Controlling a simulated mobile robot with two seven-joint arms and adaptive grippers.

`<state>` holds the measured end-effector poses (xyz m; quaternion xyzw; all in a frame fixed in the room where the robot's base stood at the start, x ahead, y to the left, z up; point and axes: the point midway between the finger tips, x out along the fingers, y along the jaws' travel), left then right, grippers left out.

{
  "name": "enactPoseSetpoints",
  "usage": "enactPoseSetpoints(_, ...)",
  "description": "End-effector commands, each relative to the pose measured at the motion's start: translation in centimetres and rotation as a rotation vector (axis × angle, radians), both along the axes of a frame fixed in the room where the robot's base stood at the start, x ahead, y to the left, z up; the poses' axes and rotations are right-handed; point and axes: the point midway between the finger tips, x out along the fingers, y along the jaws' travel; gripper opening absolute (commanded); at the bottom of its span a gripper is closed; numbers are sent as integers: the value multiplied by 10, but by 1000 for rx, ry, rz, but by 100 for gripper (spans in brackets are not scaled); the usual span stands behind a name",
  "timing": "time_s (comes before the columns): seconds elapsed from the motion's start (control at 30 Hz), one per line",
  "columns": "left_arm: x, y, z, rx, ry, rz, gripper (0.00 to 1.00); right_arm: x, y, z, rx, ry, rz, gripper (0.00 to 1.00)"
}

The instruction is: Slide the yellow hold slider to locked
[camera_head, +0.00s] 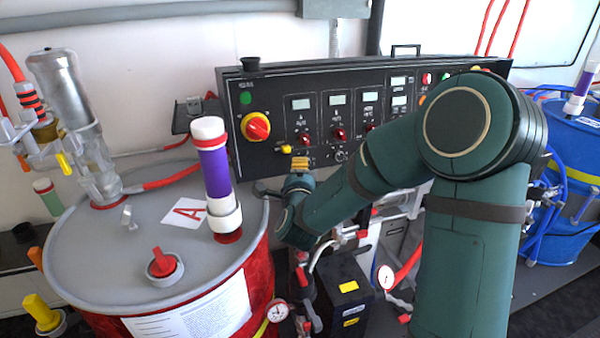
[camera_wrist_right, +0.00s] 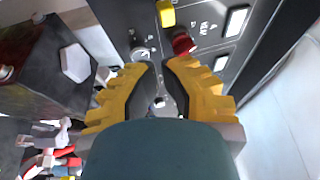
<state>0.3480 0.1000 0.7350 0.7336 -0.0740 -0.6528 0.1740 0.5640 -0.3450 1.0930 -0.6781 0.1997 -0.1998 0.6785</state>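A small yellow piece (camera_head: 285,149), which I take to be the hold slider, is on the lower left of the black control panel (camera_head: 270,75). In the right wrist view the yellow piece (camera_wrist_right: 166,13) shows at the top edge, beyond my fingertips and apart from them. My right gripper (camera_head: 300,163) is at the panel's lower edge, just right of and below the yellow piece. In the right wrist view its yellow-and-black fingers (camera_wrist_right: 163,70) are apart with a narrow gap and hold nothing I can see. Lock markings are too small to read. My left gripper is out of view.
A red knob (camera_head: 303,139) sits beside the yellow piece, and a red-and-yellow rotary switch (camera_head: 257,127) is farther left. A grey-lidded red drum (camera_head: 110,240) with a purple cylinder (camera_head: 215,170) stands front left. A dark box (camera_head: 345,285) stands below the panel.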

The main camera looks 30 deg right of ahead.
Motion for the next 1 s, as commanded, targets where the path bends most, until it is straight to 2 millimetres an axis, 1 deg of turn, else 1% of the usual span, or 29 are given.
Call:
enactPoseSetpoints(0.03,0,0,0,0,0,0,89,8,-6,0,-1,-1,-2,0)
enactPoseSetpoints(0.2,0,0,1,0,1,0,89,32,-21,0,0,0,-1,0)
enactPoseSetpoints(0.4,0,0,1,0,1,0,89,48,-31,0,0,0,-1,0)
enactPoseSetpoints(0.53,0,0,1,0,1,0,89,52,-34,0,0,0,0,0)
enactPoseSetpoints(0.83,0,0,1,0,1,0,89,52,-34,0,-1,-1,-1,0)
enactPoseSetpoints(1.0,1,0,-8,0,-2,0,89,55,-24,-1,-1,-3,2,0)
